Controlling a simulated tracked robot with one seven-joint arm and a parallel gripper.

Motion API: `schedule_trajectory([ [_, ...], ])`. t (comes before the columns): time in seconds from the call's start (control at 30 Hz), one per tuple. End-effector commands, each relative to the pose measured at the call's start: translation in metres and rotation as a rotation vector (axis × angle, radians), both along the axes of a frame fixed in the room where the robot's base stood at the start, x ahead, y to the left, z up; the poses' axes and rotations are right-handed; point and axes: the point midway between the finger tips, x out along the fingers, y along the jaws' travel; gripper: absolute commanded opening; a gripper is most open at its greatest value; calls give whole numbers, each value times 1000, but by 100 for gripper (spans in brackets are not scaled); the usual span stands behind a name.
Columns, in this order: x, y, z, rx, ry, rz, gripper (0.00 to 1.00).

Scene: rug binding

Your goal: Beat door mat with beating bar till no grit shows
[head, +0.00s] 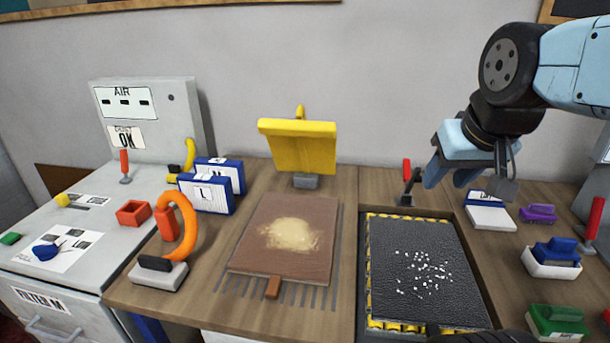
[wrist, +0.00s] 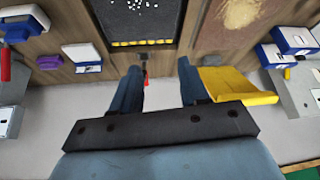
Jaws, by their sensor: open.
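A dark ribbed mat (head: 400,247) lies over a recessed bed with yellow roller-like parts at its edges. White grit specks (head: 422,272) are scattered on its middle. A brown mat (head: 262,255) with a sandy patch (head: 290,234) lies to its left. I cannot tell which one the task calls the door mat. No part is clearly marked as the beating bar; a red-handled lever (head: 406,172) stands at the dark mat's far edge. My gripper (head: 468,180) is open and empty, above the bench behind the dark mat. The wrist view shows the lever's red handle between its fingers (wrist: 158,85).
A yellow hinged flap (head: 298,147) stands behind the brown mat. An orange-handled device (head: 172,245) and blue boxes (head: 208,192) are at left. A white box (head: 490,217), brushes (head: 552,258) and another red lever (head: 592,222) are at right. The wall is close behind.

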Motion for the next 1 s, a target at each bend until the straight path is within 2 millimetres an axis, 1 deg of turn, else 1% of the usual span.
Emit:
schedule_trajectory([
  [0.4,0,0,0,0,0,0,43],
  [0.53,2,0,2,1,3,0,31],
  [0.63,8,1,8,6,14,-3,21],
  [0.83,32,5,32,23,60,-15,2],
  [0.87,36,6,35,26,69,-18,0],
  [1.0,57,10,53,38,106,-27,0],
])
